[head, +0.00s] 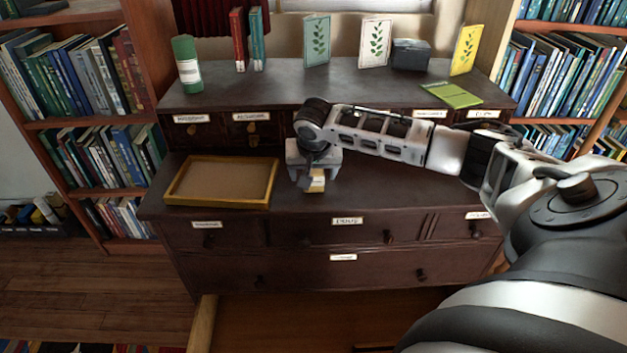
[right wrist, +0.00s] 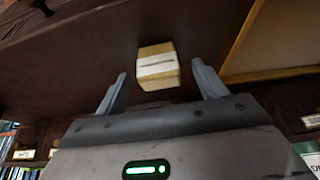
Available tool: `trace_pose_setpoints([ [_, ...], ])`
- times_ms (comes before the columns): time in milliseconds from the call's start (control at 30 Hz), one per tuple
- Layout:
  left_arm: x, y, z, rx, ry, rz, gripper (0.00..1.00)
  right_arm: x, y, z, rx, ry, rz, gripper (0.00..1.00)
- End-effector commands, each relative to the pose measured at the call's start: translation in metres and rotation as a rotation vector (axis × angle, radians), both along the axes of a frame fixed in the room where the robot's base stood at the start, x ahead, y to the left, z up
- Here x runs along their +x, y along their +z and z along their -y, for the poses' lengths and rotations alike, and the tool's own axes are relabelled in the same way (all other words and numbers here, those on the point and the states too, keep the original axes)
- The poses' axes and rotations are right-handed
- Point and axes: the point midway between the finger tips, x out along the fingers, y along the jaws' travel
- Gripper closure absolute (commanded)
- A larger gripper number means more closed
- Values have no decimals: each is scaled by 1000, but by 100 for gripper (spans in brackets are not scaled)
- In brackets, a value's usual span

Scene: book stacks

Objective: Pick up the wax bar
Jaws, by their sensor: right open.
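The wax bar (right wrist: 158,66) looks like a small cream block with a white paper band. In the right wrist view it sits on the dark wood, in line with the gap between my fingers and just past their tips. In the head view the bar (head: 317,184) shows partly below my right gripper (head: 312,172), which hides the rest of it. My right gripper is open and points down at the bar, with room on both sides and no contact visible. My left gripper is not in view.
A shallow wooden tray (head: 222,182) lies left of the bar on the dresser (head: 400,187). On the raised shelf stand a green cylinder (head: 187,64), books, cards and a dark box (head: 411,55). A flat green item (head: 452,95) lies at its right. An open drawer (head: 300,320) juts out below.

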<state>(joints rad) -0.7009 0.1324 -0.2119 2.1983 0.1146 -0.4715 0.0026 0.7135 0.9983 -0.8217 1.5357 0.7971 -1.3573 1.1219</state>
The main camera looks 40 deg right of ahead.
Motion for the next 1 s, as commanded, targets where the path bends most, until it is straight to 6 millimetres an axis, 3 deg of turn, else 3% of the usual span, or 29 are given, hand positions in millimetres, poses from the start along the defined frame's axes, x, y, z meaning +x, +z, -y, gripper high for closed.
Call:
trace_pose_setpoints([
  [200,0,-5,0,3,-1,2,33,7,-28,8,0,-1,0,29],
  [467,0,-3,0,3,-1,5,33,9,-30,9,0,1,1,29],
  [667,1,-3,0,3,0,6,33,8,-30,9,0,1,1,78],
  [1000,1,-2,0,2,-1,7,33,9,-28,9,0,0,1,78],
])
